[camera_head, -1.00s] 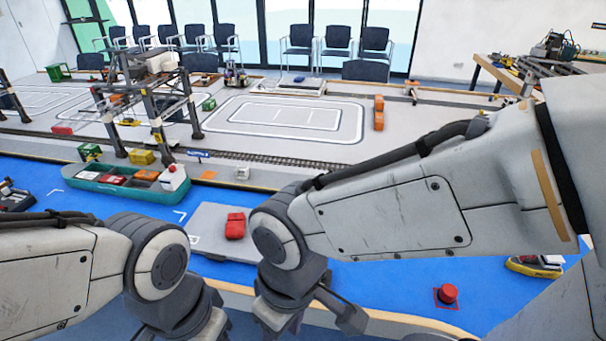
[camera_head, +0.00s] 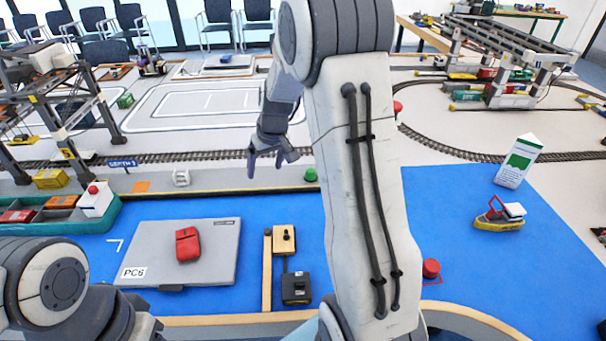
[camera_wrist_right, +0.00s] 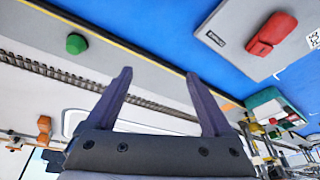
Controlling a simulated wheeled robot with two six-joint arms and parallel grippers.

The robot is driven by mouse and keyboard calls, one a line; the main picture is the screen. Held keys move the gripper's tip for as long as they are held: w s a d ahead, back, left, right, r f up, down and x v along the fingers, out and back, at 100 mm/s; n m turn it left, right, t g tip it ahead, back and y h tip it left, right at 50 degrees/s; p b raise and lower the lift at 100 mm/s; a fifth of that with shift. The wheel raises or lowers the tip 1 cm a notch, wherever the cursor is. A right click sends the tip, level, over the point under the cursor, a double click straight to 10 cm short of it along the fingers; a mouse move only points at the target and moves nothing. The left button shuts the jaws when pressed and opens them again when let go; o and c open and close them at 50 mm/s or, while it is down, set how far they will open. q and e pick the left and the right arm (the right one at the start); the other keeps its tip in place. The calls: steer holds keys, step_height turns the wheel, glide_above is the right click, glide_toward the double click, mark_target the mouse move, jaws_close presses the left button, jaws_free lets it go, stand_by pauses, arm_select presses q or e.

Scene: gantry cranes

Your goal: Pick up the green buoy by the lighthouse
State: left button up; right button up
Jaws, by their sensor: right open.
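The green buoy (camera_head: 311,174), a small round-topped piece, stands on the grey quay strip beside the rail track, just left of my right arm. It also shows in the right wrist view (camera_wrist_right: 76,44), outside the fingers to the upper left. My right gripper (camera_head: 265,165) is open and empty, left of the buoy and apart from it; its two fingers show in the wrist view (camera_wrist_right: 158,75). I cannot make out a lighthouse for certain; my right arm hides part of the area right of the buoy. My left arm is at the lower left, its fingertips not clear.
A grey platform (camera_head: 215,238) with a red block (camera_head: 187,245) lies on the blue water. A gantry crane (camera_head: 60,100) stands at left. A red button (camera_head: 431,268), yellow boat (camera_head: 498,216) and white-and-green block (camera_head: 520,162) are at right.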

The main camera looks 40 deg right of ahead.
steer(key=d+f, duration=0.3)
steer(key=d, duration=0.2)
steer(key=w+d+f+m+h, duration=0.1)
steer(key=d+f, duration=0.1)
steer(key=d, duration=0.4)
steer(key=d+f+m, duration=0.1)
steer(key=d+f, duration=0.2)
steer(key=d, duration=0.3)
steer(key=shift+w+d+f+h, duration=0.25)
steer(key=shift+w+f+h, duration=0.05)
steer(key=shift+w, duration=0.05)
steer(key=shift+p+x, duration=0.5)
steer(key=shift+x, duration=2.7)
steer(key=shift+w+r, duration=0.1)
jaws_close()
